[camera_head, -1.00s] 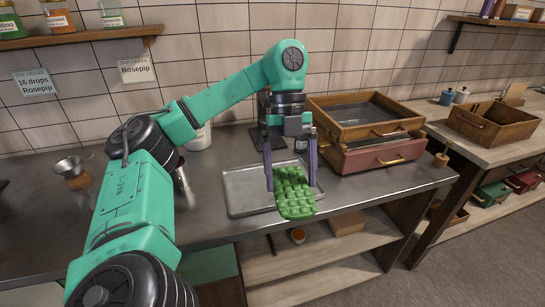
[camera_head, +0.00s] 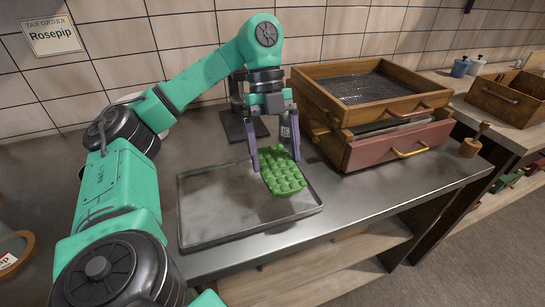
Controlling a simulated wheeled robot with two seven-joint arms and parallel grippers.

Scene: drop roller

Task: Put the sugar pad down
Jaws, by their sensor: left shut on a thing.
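The sugar pad (camera_head: 282,171) is a green, bumpy slab in the head view. My left gripper (camera_head: 275,156) is shut on it, with a finger at each side of its upper part. The pad hangs tilted, its lower end toward me, over the right part of a shallow metal tray (camera_head: 205,222). I cannot tell whether the pad touches the tray. My right gripper is not in view.
The tray lies on a metal counter (camera_head: 385,195). A wooden drawer unit with a mesh top (camera_head: 365,88) and a red drawer (camera_head: 400,145) stands close on the right. A small wooden-topped item (camera_head: 471,147) is at the counter's right end. The tray's left part is bare.

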